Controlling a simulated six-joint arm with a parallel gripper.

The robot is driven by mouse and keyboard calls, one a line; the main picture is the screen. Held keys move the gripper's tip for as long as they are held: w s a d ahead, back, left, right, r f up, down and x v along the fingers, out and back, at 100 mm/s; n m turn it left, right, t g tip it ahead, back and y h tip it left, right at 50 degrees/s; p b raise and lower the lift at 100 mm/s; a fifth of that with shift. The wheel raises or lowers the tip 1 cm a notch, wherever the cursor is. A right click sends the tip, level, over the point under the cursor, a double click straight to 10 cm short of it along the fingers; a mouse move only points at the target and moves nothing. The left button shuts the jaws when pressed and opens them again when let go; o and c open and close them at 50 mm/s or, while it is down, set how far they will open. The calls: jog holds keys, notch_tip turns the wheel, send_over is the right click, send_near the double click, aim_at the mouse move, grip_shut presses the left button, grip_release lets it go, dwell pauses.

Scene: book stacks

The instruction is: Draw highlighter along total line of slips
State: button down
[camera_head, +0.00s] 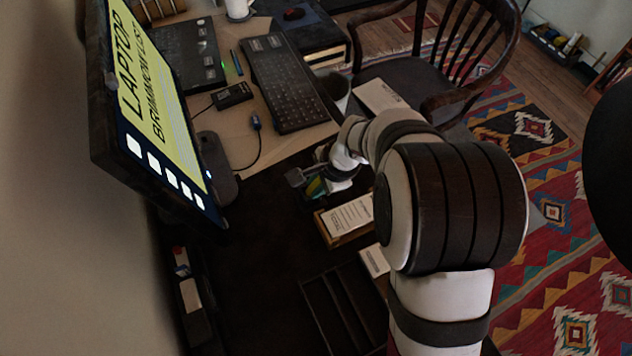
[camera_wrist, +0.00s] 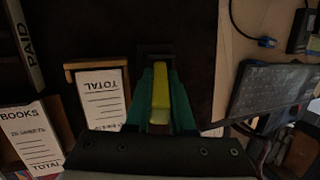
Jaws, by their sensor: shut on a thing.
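My gripper (camera_wrist: 161,72) is shut on a yellow highlighter (camera_wrist: 161,90), held between its green fingers over the dark desk. In the head view, my gripper (camera_head: 316,186) is just beyond the wooden tray (camera_head: 328,231). A white slip (camera_head: 351,214) lies on that tray; in the wrist view this slip (camera_wrist: 101,95) reads TOTAL, upside down, left of the highlighter. A second slip (camera_wrist: 36,135), marked BOOKS and TOTAL, is farther left. Another slip (camera_head: 374,262) shows near my arm in the head view. The highlighter is apart from the TOTAL slip; its tip is unclear.
A dark divided tray (camera_head: 322,314) lies nearer, and a holder marked PAID (camera_wrist: 28,45) is at the wrist view's upper left. The keyboard (camera_head: 284,84), a cable plug (camera_head: 256,122) and the monitor (camera_head: 150,105) stand around. Bare dark desk lies left of the slips in the head view.

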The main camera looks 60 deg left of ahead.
jog(key=shift+f, duration=0.6)
dwell(1.2)
jog(key=shift+r, duration=3.55)
